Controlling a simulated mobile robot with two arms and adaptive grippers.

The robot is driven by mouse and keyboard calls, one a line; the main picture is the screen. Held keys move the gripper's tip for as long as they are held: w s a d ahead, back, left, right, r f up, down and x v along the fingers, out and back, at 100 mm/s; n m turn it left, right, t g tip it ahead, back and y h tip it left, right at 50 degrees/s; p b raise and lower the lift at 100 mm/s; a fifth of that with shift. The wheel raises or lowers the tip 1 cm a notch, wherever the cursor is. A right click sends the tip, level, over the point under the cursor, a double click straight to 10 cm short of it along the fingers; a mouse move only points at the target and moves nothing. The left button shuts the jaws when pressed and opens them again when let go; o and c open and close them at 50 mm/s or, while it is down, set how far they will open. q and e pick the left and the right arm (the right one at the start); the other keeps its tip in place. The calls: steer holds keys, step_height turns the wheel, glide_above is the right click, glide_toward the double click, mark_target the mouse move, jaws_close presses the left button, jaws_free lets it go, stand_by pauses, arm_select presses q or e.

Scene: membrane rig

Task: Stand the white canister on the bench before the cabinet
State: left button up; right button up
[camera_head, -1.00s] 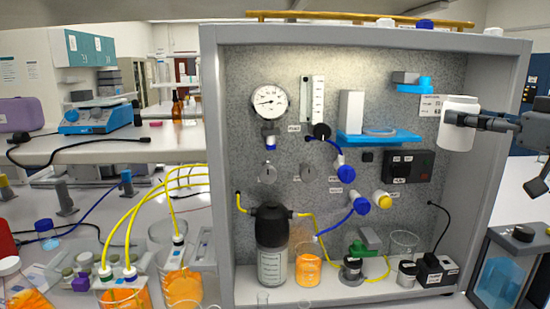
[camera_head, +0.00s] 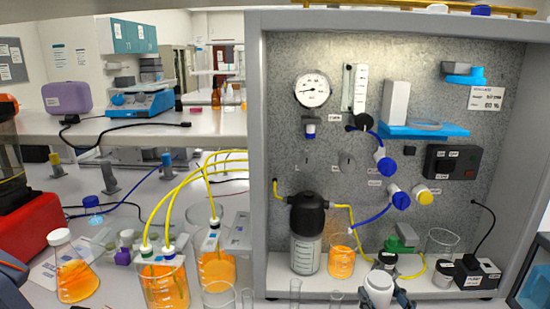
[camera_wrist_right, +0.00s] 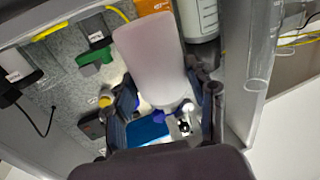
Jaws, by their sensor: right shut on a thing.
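The white canister (camera_head: 379,288) is at the bottom of the head view, in front of the cabinet's front edge. My right gripper (camera_head: 385,301) is shut on it, with a dark finger on either side. In the wrist view the canister (camera_wrist_right: 152,62) extends out between the fingers of the right gripper (camera_wrist_right: 168,108). Whether its base touches the bench (camera_head: 125,212) cannot be seen. The grey cabinet (camera_head: 257,150) stands behind it. My left gripper does not show.
Inside the cabinet are a dark-capped bottle (camera_head: 306,255), an orange beaker (camera_head: 342,262) and a black power box (camera_head: 477,273). Empty glass tubes (camera_head: 295,292) stand left of the canister. Beakers with yellow tubing (camera_head: 165,285) and an orange flask (camera_head: 76,282) crowd the left.

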steer(key=s+a+f+m+h, duration=0.1)
steer(key=s+a+m+h, duration=0.1)
steer(key=s, duration=0.8)
steer(key=shift+s+f+h, duration=0.15)
steer(key=shift+h, duration=0.55)
